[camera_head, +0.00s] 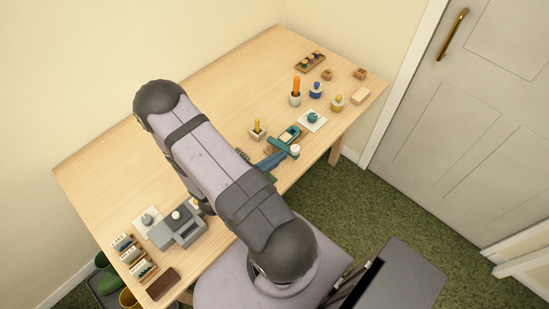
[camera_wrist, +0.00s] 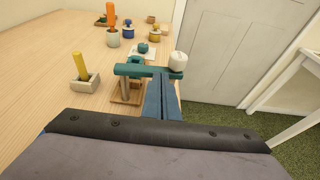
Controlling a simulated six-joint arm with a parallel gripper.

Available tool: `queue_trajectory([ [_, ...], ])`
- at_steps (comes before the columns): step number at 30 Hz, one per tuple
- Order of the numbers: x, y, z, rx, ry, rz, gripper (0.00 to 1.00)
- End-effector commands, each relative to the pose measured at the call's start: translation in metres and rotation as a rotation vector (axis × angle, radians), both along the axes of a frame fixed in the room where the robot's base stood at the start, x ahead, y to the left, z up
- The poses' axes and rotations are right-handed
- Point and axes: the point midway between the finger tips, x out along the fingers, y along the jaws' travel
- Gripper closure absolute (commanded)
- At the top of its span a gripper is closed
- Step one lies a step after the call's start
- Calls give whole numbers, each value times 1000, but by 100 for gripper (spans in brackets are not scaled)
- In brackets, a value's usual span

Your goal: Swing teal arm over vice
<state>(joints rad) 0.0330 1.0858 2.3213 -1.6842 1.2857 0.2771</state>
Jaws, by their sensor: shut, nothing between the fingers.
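The teal arm (camera_wrist: 140,70) is a flat bar on a small wooden stand (camera_wrist: 118,99), with a white knob (camera_wrist: 178,61) at its right end. In the head view the teal arm (camera_head: 278,144) is near the table's right front edge, with the white knob (camera_head: 294,151) towards that edge. My gripper (camera_wrist: 163,78) has its blue fingers together, with the tips at the bar just left of the knob; I cannot tell whether they touch. It also shows in the head view (camera_head: 273,158). A grey block (camera_head: 183,229), possibly the vice, is at the table's left front.
A pot with a yellow stick (camera_wrist: 85,82) stands left of the stand. A pot with an orange stick (camera_wrist: 112,38), blue and yellow jars and a teal pot (camera_wrist: 142,47) stand beyond. Card boxes (camera_head: 131,253) are at far left. The table's back middle is clear.

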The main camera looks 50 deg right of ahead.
Motion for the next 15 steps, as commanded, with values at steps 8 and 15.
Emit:
queue_trajectory([
  [8,-8,-13,-2,0,0,-3,100],
  [15,-13,-29,-2,0,0,-4,100],
])
